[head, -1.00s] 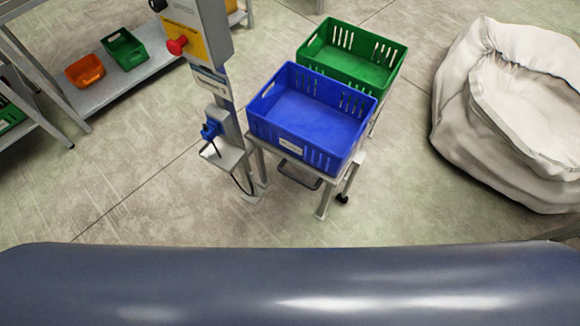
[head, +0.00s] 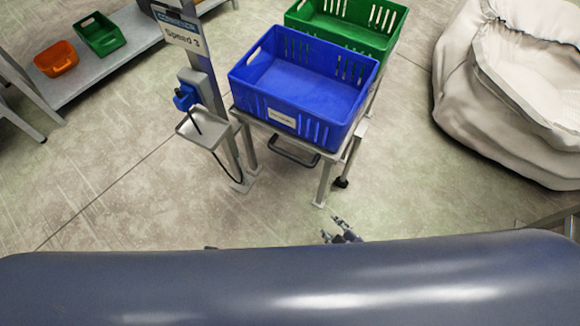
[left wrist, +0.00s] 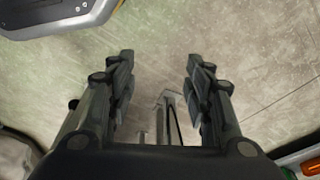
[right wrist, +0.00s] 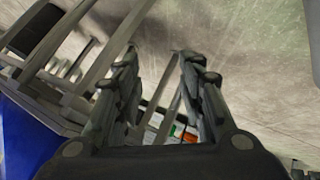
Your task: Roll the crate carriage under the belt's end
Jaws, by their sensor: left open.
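The crate carriage (head: 325,182) is a pale metal frame carrying a blue crate (head: 300,85) in front and a green crate (head: 350,30) behind. A dark handle loop (head: 293,150) hangs at its near side. My right gripper (head: 333,229) shows just past the dark blue rounded edge, on the near side of the carriage and apart from it. In the right wrist view its fingers (right wrist: 160,60) are spread and empty, with the frame and some blue at the left. My left gripper (left wrist: 158,62) is open and empty over the floor in the left wrist view.
A white sack (head: 490,100) stands at the right. A rack shelf (head: 95,72) holds orange and green bins. Floor between is clear.

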